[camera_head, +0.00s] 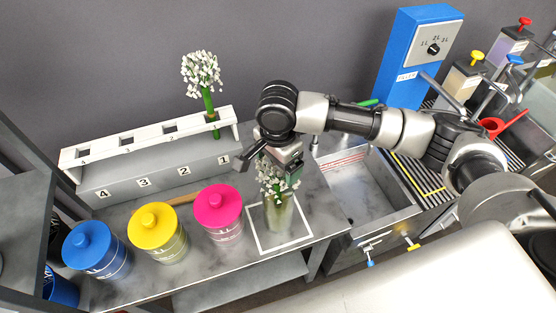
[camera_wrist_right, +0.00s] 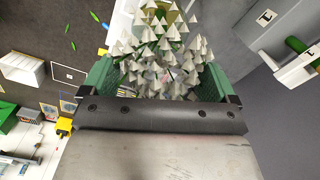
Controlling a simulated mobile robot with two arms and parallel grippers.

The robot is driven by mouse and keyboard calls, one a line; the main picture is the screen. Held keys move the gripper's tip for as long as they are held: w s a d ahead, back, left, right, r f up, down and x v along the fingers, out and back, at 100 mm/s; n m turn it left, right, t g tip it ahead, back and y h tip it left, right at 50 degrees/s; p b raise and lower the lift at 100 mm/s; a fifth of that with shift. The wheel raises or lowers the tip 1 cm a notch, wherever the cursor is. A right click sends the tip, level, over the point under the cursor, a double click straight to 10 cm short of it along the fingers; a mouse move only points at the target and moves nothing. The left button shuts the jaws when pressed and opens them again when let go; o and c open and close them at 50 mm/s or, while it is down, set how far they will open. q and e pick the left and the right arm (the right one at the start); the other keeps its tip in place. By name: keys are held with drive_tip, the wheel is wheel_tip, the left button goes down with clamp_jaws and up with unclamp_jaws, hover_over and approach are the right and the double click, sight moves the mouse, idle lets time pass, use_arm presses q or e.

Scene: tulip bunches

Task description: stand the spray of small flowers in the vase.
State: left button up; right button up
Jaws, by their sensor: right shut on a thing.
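The spray of small white flowers (camera_head: 271,188) is in my right gripper (camera_head: 278,168), just above the clear vase (camera_head: 279,217). Its blossoms hang close over the vase's mouth, and green shows through the glass below. I cannot tell how deep the stem sits or whether it touches the vase. In the right wrist view, the white blossoms (camera_wrist_right: 160,45) fill the space between the green fingers and hide the stem. The vase stands upright inside a white square outline (camera_head: 304,237) on the counter. My left gripper is not in view.
A similar white flower (camera_head: 202,75) stands in slot 1 of a numbered white rack (camera_head: 150,140). Pink (camera_head: 218,205), yellow (camera_head: 153,226) and blue (camera_head: 90,244) lidded jars stand left of the vase. A sink (camera_head: 365,190) lies to the right, with a blue filler box (camera_head: 415,65) behind.

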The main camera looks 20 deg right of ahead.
drive_tip(key=shift+f, duration=0.2)
drive_tip(key=o, duration=1.1)
drive_tip(key=shift+r, duration=0.2)
wheel_tip(320, 180, up, 12)
drive_tip(key=shift+f+b, duration=0.1)
drive_tip(key=shift+b, duration=0.85)
